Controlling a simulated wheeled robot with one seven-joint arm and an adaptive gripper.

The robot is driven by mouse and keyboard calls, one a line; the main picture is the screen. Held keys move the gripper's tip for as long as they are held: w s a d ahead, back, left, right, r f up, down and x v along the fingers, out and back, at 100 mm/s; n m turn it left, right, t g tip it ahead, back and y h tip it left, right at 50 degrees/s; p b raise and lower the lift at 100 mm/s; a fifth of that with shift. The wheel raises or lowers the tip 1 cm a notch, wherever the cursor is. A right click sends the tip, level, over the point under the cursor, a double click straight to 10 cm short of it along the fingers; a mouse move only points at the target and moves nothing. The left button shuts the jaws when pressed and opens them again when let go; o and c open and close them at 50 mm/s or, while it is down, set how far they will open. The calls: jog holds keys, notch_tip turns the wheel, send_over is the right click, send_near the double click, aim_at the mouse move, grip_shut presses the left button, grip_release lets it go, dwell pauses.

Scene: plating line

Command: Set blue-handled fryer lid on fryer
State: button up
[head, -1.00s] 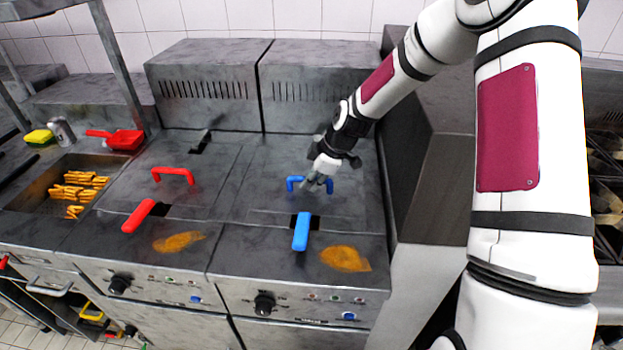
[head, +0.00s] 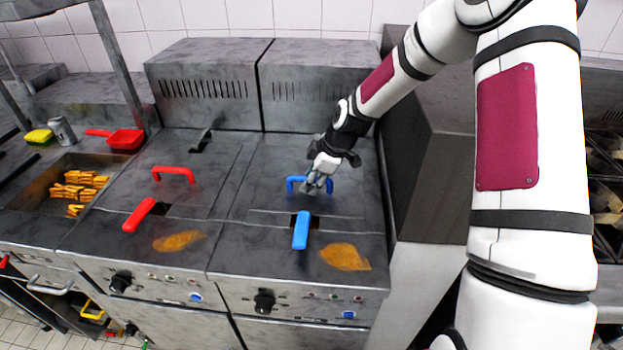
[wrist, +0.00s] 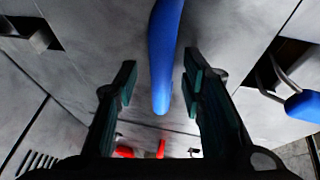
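The blue lid handle (head: 293,183) stands on the grey lid (head: 262,190), which lies flat over the right-hand fryer (head: 245,250). Whether the lid is fully seated cannot be told. My gripper (head: 318,185) is at the right part of this handle, pointing down. In the wrist view, the blue handle (wrist: 163,60) runs between the two fingers of my gripper (wrist: 158,85). The fingers are apart, with a visible gap on each side of the handle. The finger nearest the handle in the head view partly hides it.
A blue basket handle (head: 301,230) sticks out in front of the lid. The left fryer has a red lid handle (head: 174,170) and a red basket handle (head: 139,214). A dark tall cabinet side (head: 440,190) stands close right of the fryer.

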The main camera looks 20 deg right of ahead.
jog(key=shift+s, duration=0.1)
jog(key=v, duration=1.2)
jog(key=s+a+r+m+h, duration=0.1)
jog(key=s+r+m, duration=0.3)
jog(key=s, duration=0.6)
jog(key=s+a+r+m+t+h, duration=0.1)
jog(key=s+r+m, duration=0.4)
jog(key=s, duration=0.5)
jog(key=s+a+r+m+h, duration=0.1)
jog(key=s+r+m, duration=0.4)
jog(key=s, duration=0.5)
jog(key=v, duration=0.2)
jog(key=shift+r, duration=0.35)
